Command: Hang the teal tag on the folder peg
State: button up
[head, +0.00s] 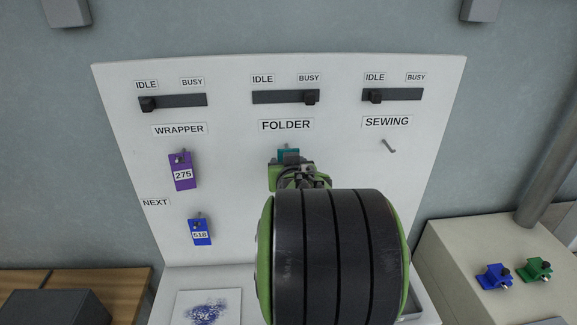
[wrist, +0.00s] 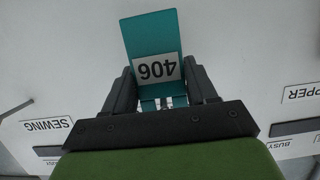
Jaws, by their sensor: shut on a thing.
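The teal tag (wrist: 150,38), with a white label reading 406, shows in the wrist view between the fingers of my gripper (wrist: 165,95), which is shut on it. In the head view the tag (head: 288,154) is a small teal patch below the FOLDER label (head: 286,125), in front of the white board. My gripper (head: 288,165) and arm cover most of the tag and the area under that label. The folder peg is hidden in both views, so I cannot tell whether the tag touches it.
The white board (head: 240,190) carries a purple tag 275 (head: 183,176) under WRAPPER, a blue tag 518 (head: 200,234) beside NEXT, and a bare SEWING peg (head: 389,146). Sliders (head: 285,97) run along the top. Blue (head: 494,277) and green (head: 535,269) pieces lie on a surface at right.

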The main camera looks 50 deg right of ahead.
jog(key=shift+b+x, duration=0.95)
jog(key=shift+x, duration=0.3)
jog(key=o, duration=1.1)
